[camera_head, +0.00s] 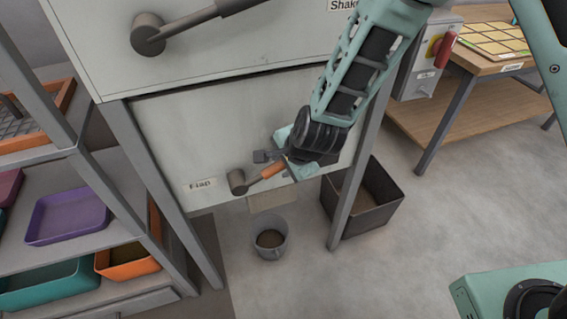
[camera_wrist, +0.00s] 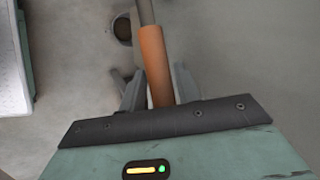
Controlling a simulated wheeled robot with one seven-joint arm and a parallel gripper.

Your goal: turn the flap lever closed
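The flap lever has a grey round hub (camera_head: 237,182) and an orange grip (camera_head: 270,170) that points up and to the right, on the lower front panel beside the "Flap" label (camera_head: 202,184). My gripper (camera_head: 275,164) is at the outer end of the orange grip. In the wrist view, the orange grip (camera_wrist: 156,65) lies between my two fingers (camera_wrist: 160,88), one on each side and very near it. I cannot tell whether the fingers press on it. The grey rod of the lever shows beyond the grip.
A grey bucket (camera_head: 270,239) with brown contents stands on the floor below the chute (camera_head: 267,198). A dark bin (camera_head: 378,215) stands right of it, behind a machine leg. Another lever (camera_head: 149,37) is above. A shelf with trays (camera_head: 68,217) is at left.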

